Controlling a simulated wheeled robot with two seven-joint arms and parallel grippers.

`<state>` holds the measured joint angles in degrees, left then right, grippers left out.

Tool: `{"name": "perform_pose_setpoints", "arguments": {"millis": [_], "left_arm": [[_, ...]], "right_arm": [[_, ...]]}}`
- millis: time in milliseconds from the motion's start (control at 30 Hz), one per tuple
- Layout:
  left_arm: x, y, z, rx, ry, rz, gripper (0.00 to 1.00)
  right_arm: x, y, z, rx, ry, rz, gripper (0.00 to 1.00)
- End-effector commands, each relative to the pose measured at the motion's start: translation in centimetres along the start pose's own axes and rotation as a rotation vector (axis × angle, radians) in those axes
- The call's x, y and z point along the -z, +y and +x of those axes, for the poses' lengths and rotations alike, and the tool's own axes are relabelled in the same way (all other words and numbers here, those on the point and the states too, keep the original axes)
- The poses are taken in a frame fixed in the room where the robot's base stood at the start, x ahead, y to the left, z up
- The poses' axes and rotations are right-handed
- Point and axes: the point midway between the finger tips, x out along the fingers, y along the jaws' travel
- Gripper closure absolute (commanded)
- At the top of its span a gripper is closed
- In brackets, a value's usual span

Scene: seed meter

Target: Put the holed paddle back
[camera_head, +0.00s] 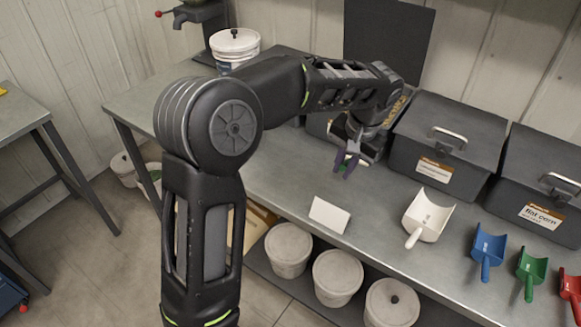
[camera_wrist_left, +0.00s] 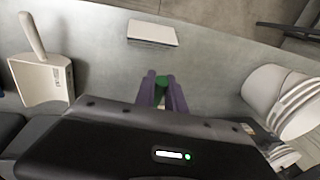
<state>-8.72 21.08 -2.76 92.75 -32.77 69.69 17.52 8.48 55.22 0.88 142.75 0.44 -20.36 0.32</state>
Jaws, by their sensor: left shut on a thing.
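My left gripper (camera_head: 347,163) hangs over the bench in front of the bin with the raised lid. In the left wrist view its purple fingers (camera_wrist_left: 162,93) are shut on a small green piece (camera_wrist_left: 160,84). Only this bit shows; I see no holes, so I cannot confirm that it is the holed paddle. A white scoop (camera_head: 427,215) lies on the bench to the right of the gripper, with blue (camera_head: 487,250), green (camera_head: 530,272) and red (camera_head: 571,291) scoops further right. My right gripper is not in view.
Two lidded grey bins (camera_head: 448,142) (camera_head: 541,185) stand at the bench's back right. The open bin's black lid (camera_head: 390,35) stands up behind my arm. A blank white card (camera_head: 329,214) is near the front edge. White tubs (camera_head: 288,250) sit below; a white bucket (camera_head: 235,45) stands far left.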

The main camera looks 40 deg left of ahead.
Motion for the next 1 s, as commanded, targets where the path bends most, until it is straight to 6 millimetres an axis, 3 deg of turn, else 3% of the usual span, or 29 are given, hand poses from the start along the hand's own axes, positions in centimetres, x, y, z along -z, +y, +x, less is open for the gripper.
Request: {"name": "perform_pose_setpoints", "arguments": {"millis": [33,200,300,400,567,867,1000], "left_arm": [[0.0,-2.4,1.6,-0.002,0.003,-0.008,1.0],[-1.0,-10.8,4.2,-0.005,0.009,0.018,1.0],[-2.1,-15.0,5.1,0.0,0.015,0.036,1.0],[-3.1,-17.9,5.4,0.005,0.019,0.052,1.0],[-3.8,-19.5,5.4,0.009,0.02,0.066,1.0],[-3.8,-19.5,5.5,0.009,0.018,0.067,1.0],[-3.9,-19.2,7.0,0.009,0.015,0.067,1.0]], "right_arm": [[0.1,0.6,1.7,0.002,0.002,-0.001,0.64],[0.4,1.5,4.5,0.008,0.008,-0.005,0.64],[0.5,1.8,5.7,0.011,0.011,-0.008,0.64],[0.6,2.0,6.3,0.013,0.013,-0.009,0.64],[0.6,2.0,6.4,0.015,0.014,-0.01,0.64],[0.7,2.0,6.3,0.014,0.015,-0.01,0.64],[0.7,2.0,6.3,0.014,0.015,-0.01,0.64]]}}
